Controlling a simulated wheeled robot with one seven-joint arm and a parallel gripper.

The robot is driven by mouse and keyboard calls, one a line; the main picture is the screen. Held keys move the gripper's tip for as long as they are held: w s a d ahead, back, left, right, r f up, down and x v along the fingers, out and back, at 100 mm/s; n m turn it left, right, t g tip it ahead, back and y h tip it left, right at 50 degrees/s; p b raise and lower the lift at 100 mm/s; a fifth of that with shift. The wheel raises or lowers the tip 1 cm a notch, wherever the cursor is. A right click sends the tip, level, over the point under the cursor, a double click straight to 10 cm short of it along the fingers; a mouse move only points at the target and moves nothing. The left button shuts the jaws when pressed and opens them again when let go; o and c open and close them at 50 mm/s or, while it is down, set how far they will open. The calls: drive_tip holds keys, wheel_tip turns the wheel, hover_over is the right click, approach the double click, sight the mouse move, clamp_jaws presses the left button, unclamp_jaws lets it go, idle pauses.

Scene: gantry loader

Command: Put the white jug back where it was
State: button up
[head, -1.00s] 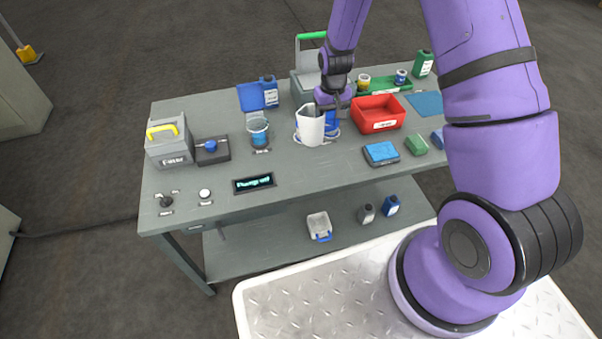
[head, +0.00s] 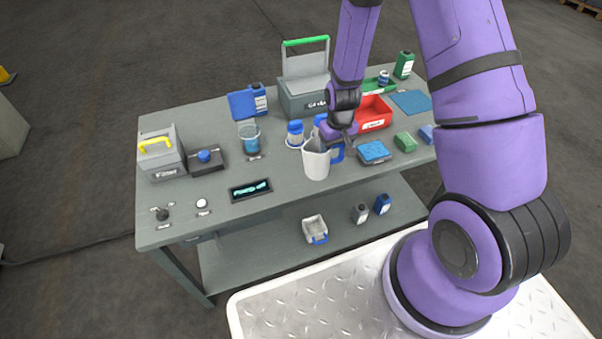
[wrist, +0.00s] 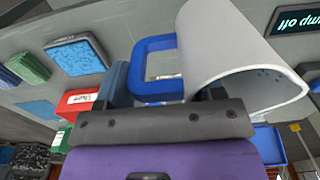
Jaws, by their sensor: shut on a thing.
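The white jug (head: 316,165), with a blue handle (head: 337,154), is upright near the front edge of the bench in the head view. My gripper (head: 337,143) is shut on its handle side. In the wrist view the white jug (wrist: 225,40) and the blue handle (wrist: 141,62) fill the upper middle, just beyond my gripper (wrist: 160,98). The fingertips are partly hidden there. I cannot tell whether the jug's base touches the bench.
A white bottle with a blue cap (head: 295,132) stands just behind the jug, on a pale ring mark. A glass of blue liquid (head: 249,137) is to the left. A blue sponge box (head: 374,152) and a red bin (head: 374,115) are to the right.

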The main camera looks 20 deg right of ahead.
sight(317, 150)
drive_tip(key=s, duration=0.9)
drive_tip(key=w+a, duration=0.1)
drive_tip(key=w, duration=0.4)
drive_tip(key=w+a+f, duration=0.1)
drive_tip(key=w, duration=0.4)
drive_tip(key=w+a+f, duration=0.1)
drive_tip(key=w, duration=0.4)
drive_tip(key=shift+w+f, duration=0.1)
drive_tip(key=shift+f, duration=1.8)
drive_tip(key=shift+f, duration=0.15)
drive_tip(key=o, duration=1.2)
